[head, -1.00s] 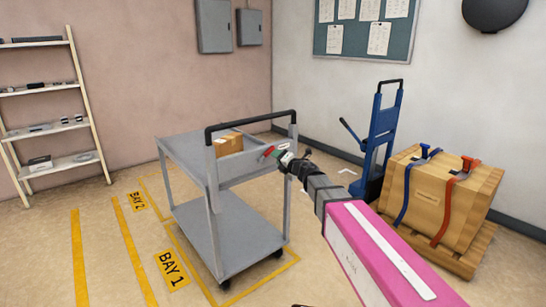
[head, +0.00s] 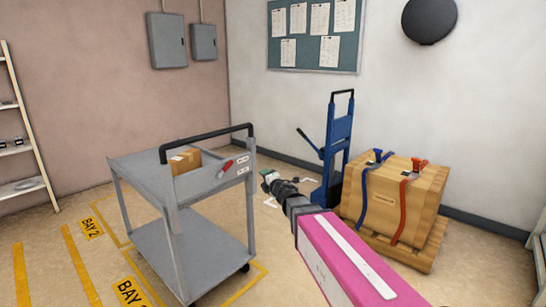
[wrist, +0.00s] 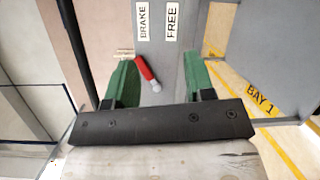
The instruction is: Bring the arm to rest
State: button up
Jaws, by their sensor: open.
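My gripper (head: 268,179) is open and empty, held out to the right of the grey cart (head: 183,240). In the wrist view its two green fingers (wrist: 158,72) stand apart, facing the cart's side panel. The cart's red lever (head: 226,168) lies clear of my gripper, with a visible gap between them. The lever also shows between the fingers in the wrist view (wrist: 145,68), tilted, below the labels BRAKE (wrist: 143,22) and FREE (wrist: 172,20). My arm is stretched forward from the lower right.
A cardboard box (head: 186,162) sits on the cart's top shelf. A blue hand truck (head: 337,140) and a strapped wooden crate (head: 395,205) on a pallet (head: 415,258) stand to the right of my arm. Yellow floor lines mark BAY 1 and BAY 2.

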jog(key=s+d+f+m+g+h, duration=0.25)
jog(key=d+f+m+h, duration=0.25)
jog(key=d+f+m, duration=0.4)
jog(key=s+d+f+m+g+h, duration=0.25)
jog(key=d+f+m+h, duration=0.3)
jog(key=d+m, duration=0.4)
jog(key=s+d+f+m+g+y, duration=0.1)
jog(key=s+d+f+m+g, duration=0.2)
jog(key=s, duration=0.6)
jog(key=s+d+f+m+g, duration=0.3)
jog(key=s+f+m+g, duration=0.2)
jog(key=s, duration=0.4)
jog(key=shift+s+d+f+g+y, duration=0.2)
jog(key=shift+f+g+y, duration=0.15)
jog(key=shift+f+g, duration=0.5)
jog(key=shift+r, duration=0.15)
